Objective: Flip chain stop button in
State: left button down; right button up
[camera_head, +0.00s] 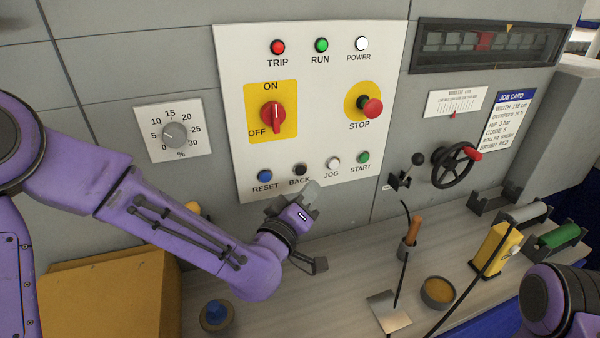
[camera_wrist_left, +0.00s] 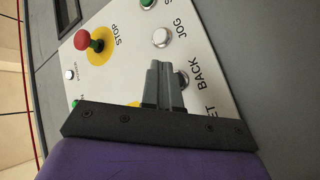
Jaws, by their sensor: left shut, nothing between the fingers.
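The red mushroom STOP button (camera_head: 372,107) stands out from a yellow round plate (camera_head: 355,97) on the right of the white control panel (camera_head: 330,90). The STOP button also shows in the left wrist view (camera_wrist_left: 83,40), at the upper left. My left gripper (camera_head: 309,190) is shut and empty, below and left of the STOP button, at the panel's lower edge between BACK and JOG. It is apart from the STOP button. In the left wrist view, the closed fingers (camera_wrist_left: 162,72) partly cover the BACK button (camera_wrist_left: 182,79); I cannot tell if they touch it. My right gripper is out of view.
A red rotary switch (camera_head: 272,115) on ON/OFF sits left of STOP. RESET (camera_head: 265,176), JOG (camera_head: 333,163) and START (camera_head: 363,158) buttons line the panel's bottom. A handwheel (camera_head: 453,165) and lever (camera_head: 417,160) are to the right. A shelf below holds tools and a cup (camera_head: 438,292).

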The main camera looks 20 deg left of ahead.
aim_at(372, 108)
jog(key=k, duration=1)
